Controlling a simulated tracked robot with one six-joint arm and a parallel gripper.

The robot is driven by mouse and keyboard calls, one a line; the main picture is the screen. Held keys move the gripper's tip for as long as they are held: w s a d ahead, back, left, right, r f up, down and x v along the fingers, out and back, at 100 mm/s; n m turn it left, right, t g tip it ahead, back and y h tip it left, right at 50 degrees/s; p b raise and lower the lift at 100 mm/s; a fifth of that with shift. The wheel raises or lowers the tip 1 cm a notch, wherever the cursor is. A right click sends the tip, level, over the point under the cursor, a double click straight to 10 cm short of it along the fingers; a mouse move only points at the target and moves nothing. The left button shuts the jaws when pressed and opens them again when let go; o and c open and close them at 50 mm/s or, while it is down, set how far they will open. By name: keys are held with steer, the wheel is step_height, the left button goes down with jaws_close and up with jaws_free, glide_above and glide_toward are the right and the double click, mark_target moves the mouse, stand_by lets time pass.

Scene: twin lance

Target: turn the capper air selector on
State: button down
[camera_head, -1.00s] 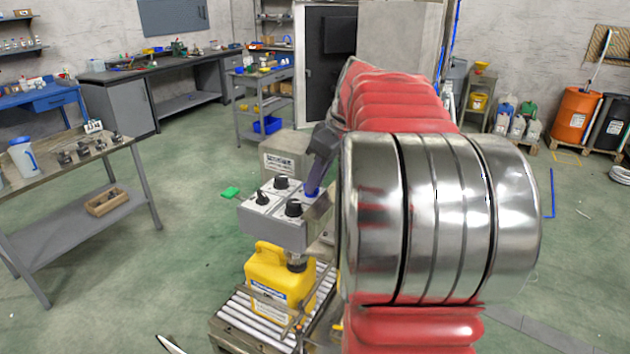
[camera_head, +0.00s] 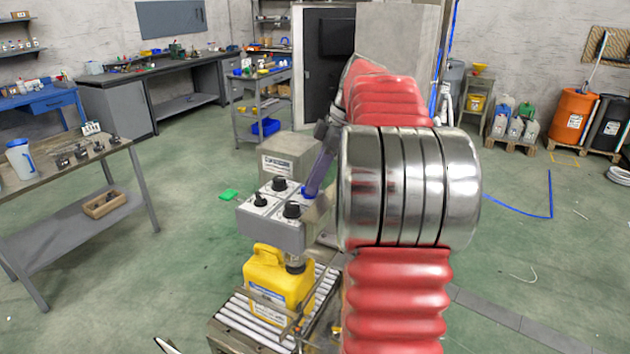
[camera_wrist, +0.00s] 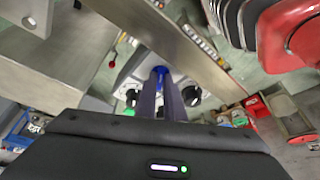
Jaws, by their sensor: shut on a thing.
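A grey control box (camera_head: 270,232) with a light top panel stands above a yellow jug. It carries several black knobs, including a front one (camera_head: 291,210), a left one (camera_head: 260,199) and a back one (camera_head: 279,184). A blue selector (camera_head: 308,193) sits at its right back corner. The panel labels are too small to read. My gripper (camera_head: 309,188) is shut on the blue selector, its purple fingers coming down from above at a tilt. In the wrist view, the fingers meet the blue selector (camera_wrist: 160,71) between black knobs. The fingers hide part of the selector.
The yellow jug (camera_head: 277,281) stands on a roller conveyor (camera_head: 240,322) under the box. A grey block (camera_head: 291,155) stands just behind the box. A workbench (camera_head: 70,165) is at the left. Open green floor lies between them.

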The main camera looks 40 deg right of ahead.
steer(key=shift+d, duration=0.15)
steer(key=c, duration=1.9)
jaws_free()
steer(key=shift+o, duration=0.2)
steer(key=shift+r, duration=0.1)
steer(key=v, duration=1.3)
steer(key=shift+s+r, duration=0.15)
steer(key=shift+r, duration=0.05)
